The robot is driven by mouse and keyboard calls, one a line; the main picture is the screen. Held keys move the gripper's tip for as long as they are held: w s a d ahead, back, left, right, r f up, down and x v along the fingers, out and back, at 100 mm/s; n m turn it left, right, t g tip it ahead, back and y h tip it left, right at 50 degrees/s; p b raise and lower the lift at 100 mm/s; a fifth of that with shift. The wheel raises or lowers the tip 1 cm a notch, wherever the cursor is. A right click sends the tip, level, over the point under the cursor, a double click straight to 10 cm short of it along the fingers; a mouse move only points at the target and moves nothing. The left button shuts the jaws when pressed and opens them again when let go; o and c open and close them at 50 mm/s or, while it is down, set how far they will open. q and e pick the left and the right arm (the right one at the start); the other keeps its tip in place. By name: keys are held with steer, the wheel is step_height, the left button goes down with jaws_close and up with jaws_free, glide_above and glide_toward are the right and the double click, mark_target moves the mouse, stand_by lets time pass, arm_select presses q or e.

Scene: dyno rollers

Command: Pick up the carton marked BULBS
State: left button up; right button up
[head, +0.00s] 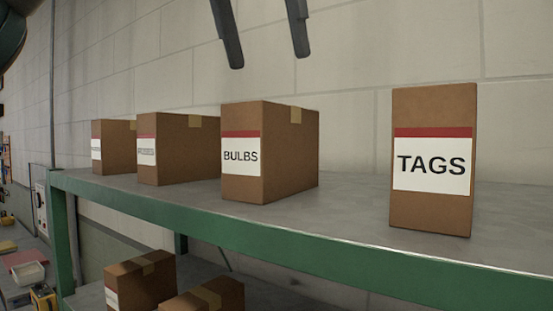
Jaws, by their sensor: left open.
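The carton marked BULBS (240,180) is a brown box with a white, red-topped label on its front. It stands upright on the grey top shelf (350,222), between a carton on its left and the TAGS carton on its right. My left gripper (269,62) shows at the top of the head view as two dark fingers spread apart. It is open and empty, and appears above the BULBS carton, apart from it. My right gripper is not in view.
The TAGS carton (432,215) stands at right, with bare shelf between it and BULBS. Two cartons (175,150) (115,145) with unreadable labels stand at left. A green rail (240,232) edges the shelf. More cartons (140,282) sit below. A block wall (350,50) stands behind.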

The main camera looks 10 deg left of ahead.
arm_select(q)
glide_above(282, 147)
steer(key=w+a, duration=0.2)
steer(key=w, duration=0.3)
step_height(282, 147, down, 9)
steer(key=shift+s+d+r, duration=0.15)
steer(key=shift+r, duration=0.05)
steer(key=shift+f+p, duration=0.55)
steer(key=shift+f, duration=0.3)
steer(key=p+x, duration=0.1)
steer(key=x, duration=0.1)
steer(key=shift+f, duration=0.25)
steer(key=shift+w+f, duration=0.25)
steer(key=shift+f, duration=0.25)
steer(key=shift+d, duration=0.1)
steer(key=shift+f, duration=0.25)
